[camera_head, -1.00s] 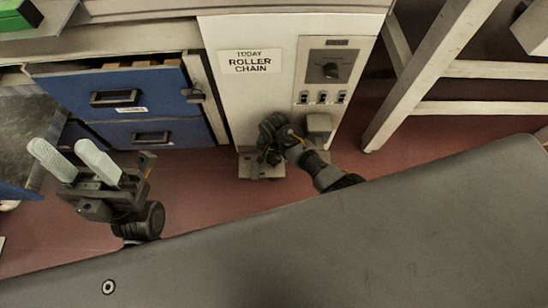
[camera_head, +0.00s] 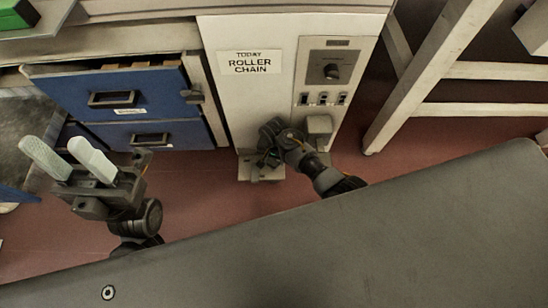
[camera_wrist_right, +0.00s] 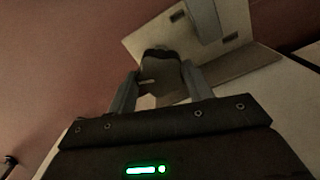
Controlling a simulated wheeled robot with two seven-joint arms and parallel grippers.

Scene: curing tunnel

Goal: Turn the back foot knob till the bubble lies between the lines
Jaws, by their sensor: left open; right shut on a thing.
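The foot knob (camera_wrist_right: 160,72), dark on top and grey-beige below with a small pale pin, sits between the two fingers of my right gripper (camera_wrist_right: 160,88) in the right wrist view. My right gripper is shut on it. In the head view my right gripper (camera_head: 268,152) is low at the front of the white cabinet (camera_head: 240,95), over a pale foot plate (camera_head: 262,174), and its wrist hides the knob. I cannot make out the bubble or its lines. My left gripper (camera_head: 62,158) is open and empty, with pale fingers, at the left.
Blue drawers (camera_head: 125,98) stand left of the cabinet, the upper one pulled out near my left gripper. A control panel (camera_head: 326,75) with a dial and switches is above my right wrist. A pale metal frame (camera_head: 425,75) stands at the right. Red floor lies between.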

